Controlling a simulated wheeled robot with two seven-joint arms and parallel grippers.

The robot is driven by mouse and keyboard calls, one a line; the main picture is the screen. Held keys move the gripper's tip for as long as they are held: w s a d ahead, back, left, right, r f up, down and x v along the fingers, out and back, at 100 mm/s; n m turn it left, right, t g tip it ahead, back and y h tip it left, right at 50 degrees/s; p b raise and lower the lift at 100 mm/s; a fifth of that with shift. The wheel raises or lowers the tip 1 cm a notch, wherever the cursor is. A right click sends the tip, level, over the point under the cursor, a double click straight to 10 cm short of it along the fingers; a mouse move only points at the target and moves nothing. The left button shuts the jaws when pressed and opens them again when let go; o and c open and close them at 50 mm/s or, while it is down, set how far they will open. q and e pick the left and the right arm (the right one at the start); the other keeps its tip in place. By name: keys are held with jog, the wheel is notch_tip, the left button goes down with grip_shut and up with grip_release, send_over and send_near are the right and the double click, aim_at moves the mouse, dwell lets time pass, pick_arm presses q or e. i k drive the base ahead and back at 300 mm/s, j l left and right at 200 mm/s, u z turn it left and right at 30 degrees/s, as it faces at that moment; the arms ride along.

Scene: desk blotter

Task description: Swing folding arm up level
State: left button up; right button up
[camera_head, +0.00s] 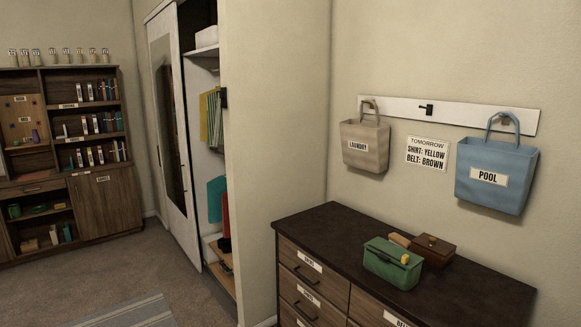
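No part I can clearly identify as the folding arm shows. A small dark fitting (224,97) sits on the edge of the wall panel beside the open wardrobe; it is too small to tell whether it is the folding arm or how it is folded. A dark hook (427,109) is on the white wall rail (400,104), between two hanging bags. Neither of my grippers is in view.
The open wardrobe holds yellow and teal clothes (212,118) and a white sliding door (158,40). A dark-topped dresser (335,225) stands at the right with a green box (385,262) and brown box (434,246). Carpet (110,275) is free at left.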

aim_at(219, 100)
jog(key=i+l+u, duration=0.75)
jog(key=l+u, duration=0.15)
jog(key=l, duration=0.2)
jog(key=z, duration=0.45)
